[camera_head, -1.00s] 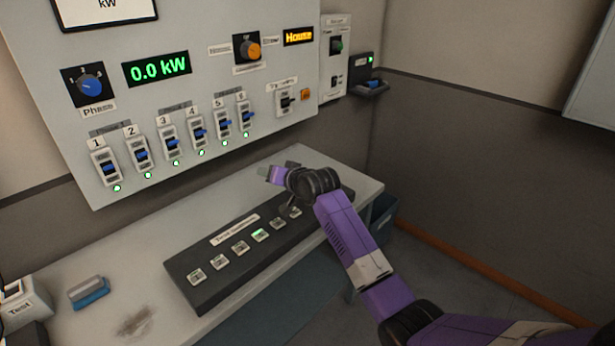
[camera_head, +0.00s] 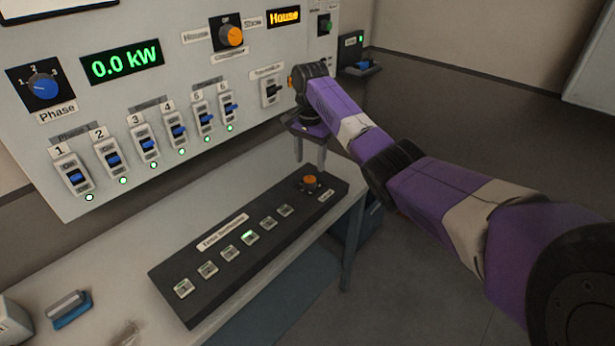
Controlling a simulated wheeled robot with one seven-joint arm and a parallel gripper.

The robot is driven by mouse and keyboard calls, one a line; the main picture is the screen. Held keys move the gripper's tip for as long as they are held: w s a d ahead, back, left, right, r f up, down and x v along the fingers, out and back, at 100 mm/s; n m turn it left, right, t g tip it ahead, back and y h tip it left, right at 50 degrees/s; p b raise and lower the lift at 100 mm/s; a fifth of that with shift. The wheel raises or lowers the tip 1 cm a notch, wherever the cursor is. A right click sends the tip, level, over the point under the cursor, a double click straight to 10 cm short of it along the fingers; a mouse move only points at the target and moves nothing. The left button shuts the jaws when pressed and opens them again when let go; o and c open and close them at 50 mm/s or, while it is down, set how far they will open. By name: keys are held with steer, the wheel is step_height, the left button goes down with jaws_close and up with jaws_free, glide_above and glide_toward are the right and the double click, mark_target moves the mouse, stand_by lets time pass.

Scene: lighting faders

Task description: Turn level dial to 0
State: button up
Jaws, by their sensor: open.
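The level dial is an orange-topped knob (camera_head: 310,180) at the right end of the black console (camera_head: 200,300), which lies on the desk. A small label sits just to its lower right, too small to read surely. My gripper (camera_head: 310,165) points down over the knob with its two fingers spread apart and nothing seen between them. The fingertips appear just above or beside the knob; I cannot tell whether they touch it. The dial's scale is too small to read.
The console has several square buttons, one lit green (camera_head: 250,237). The wall panel (camera_head: 190,60) behind carries breakers, a phase knob (camera_head: 43,88), a changeover knob (camera_head: 232,36) and a 0.0 kW display (camera_head: 122,62). A blue-based eraser-like block (camera_head: 70,309) lies at the desk's left.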

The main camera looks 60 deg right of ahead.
mark_target(310, 179)
step_height(310, 179, down, 8)
steer(key=shift+r, duration=0.25)
jaws_close()
stand_by(0.3)
